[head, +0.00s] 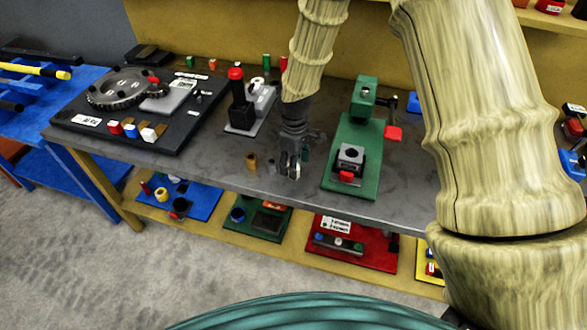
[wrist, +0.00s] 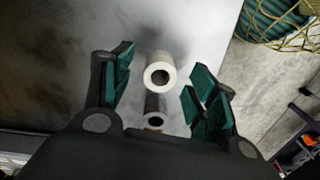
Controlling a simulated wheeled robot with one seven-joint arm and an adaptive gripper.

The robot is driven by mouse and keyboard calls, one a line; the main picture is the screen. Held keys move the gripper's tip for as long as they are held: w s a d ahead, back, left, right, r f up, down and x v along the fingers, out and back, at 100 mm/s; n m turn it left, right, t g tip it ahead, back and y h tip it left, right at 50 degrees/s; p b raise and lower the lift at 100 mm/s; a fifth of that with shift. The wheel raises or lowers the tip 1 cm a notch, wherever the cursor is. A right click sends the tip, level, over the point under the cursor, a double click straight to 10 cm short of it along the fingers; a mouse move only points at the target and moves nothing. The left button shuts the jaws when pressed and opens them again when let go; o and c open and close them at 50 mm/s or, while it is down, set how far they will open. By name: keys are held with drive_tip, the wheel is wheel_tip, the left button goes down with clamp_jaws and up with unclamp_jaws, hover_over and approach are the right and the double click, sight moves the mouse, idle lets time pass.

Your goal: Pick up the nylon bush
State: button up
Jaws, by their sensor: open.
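The nylon bush, a pale off-white hollow cylinder (wrist: 160,73), stands upright on the grey bench in the wrist view, between my fingertips' lines. My gripper (wrist: 160,92) is open, with green-padded fingers on both sides of the bush and a gap on each side. In the head view my gripper (head: 290,165) points down at the bench, and its fingers make the bush there hard to tell apart. A darker grey hollow cylinder (wrist: 154,110) stands close beside the bush; it also shows left of my gripper in the head view (head: 272,167).
A brass-coloured bush (head: 251,161) stands further left. A green fixture plate (head: 341,180) with a small vise (head: 350,157) is close on the right. A black tool on a pale base (head: 238,115) stands behind left. A dark board with a gear (head: 122,88) is further left.

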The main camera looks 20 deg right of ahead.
drive_tip(key=shift+a+f+p, duration=0.1)
drive_tip(key=shift+f+p, duration=0.4)
drive_tip(key=shift+f, duration=1.05)
drive_tip(key=c, duration=1.2)
drive_tip(key=shift+r, duration=0.1)
